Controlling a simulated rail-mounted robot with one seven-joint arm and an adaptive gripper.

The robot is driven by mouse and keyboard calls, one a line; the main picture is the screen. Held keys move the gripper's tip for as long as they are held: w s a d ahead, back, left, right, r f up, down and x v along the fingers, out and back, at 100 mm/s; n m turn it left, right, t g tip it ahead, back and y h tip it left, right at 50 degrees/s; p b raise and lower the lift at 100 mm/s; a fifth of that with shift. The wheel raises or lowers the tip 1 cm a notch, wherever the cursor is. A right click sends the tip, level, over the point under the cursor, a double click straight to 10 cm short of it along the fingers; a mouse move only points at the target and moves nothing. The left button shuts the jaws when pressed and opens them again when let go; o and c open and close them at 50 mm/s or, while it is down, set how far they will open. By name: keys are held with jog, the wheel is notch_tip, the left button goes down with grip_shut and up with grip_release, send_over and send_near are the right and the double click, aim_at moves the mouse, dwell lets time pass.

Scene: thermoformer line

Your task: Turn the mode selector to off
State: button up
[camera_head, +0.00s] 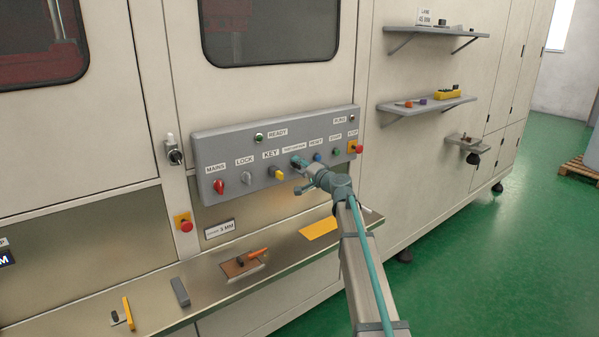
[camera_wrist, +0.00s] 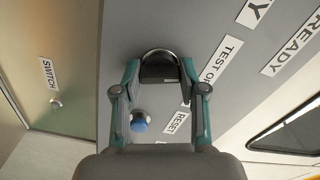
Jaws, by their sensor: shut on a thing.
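The mode selector is a dark round knob (camera_wrist: 159,66) on the grey control panel (camera_wrist: 120,25). A label beside it starts with "TEST OF" (camera_wrist: 222,60); the rest is cut off or hidden. My gripper (camera_wrist: 160,75) has one finger on each side of the knob and is shut on it. In the head view my gripper (camera_head: 303,166) is at the panel, between the yellow key switch (camera_head: 278,173) and the blue reset button (camera_head: 317,157), and mostly hides the knob. I cannot read which way the knob points.
The panel also carries a red mains switch (camera_head: 219,184), a grey lock knob (camera_head: 248,177), a green button (camera_head: 336,152) and a red stop button (camera_head: 359,149). Below, a ledge (camera_head: 200,294) holds several loose items. Another red button (camera_head: 185,224) is at the lower left.

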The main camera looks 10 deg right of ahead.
jog(key=shift+m+b, duration=0.35)
jog(key=shift+m, duration=1.55)
jog(key=o, duration=1.1)
jog(key=shift+o, duration=0.2)
jog(key=v, duration=1.2)
